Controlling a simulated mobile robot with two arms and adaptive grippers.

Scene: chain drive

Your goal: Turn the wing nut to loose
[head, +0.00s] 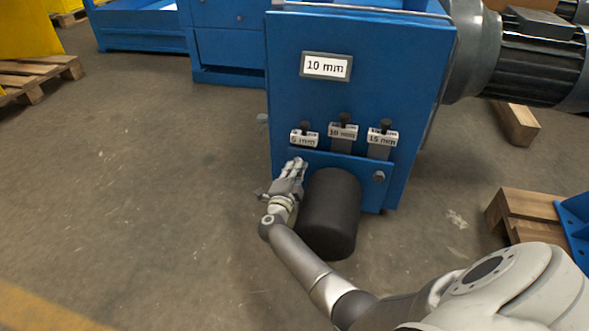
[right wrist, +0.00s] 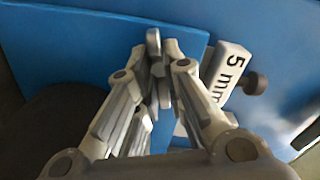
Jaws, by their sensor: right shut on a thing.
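A small grey wing nut (right wrist: 154,42) sits on the blue plate, seen in the right wrist view between my fingertips. My right gripper (head: 298,164) is at the upper left corner of the lower blue plate (head: 366,165), just below the 5 mm tag. In the right wrist view my right gripper (right wrist: 157,70) is shut on the wing nut, and its fingers hide much of it. In the head view my fingers cover the wing nut. My left gripper is not in view.
A large black cylinder (head: 330,215) stands close to the right of my gripper. Tags for 5 mm (head: 304,139), 10 mm (head: 343,132) and 15 mm (head: 382,138) sit above the plate. A grey fastener (head: 379,177) is at its right end.

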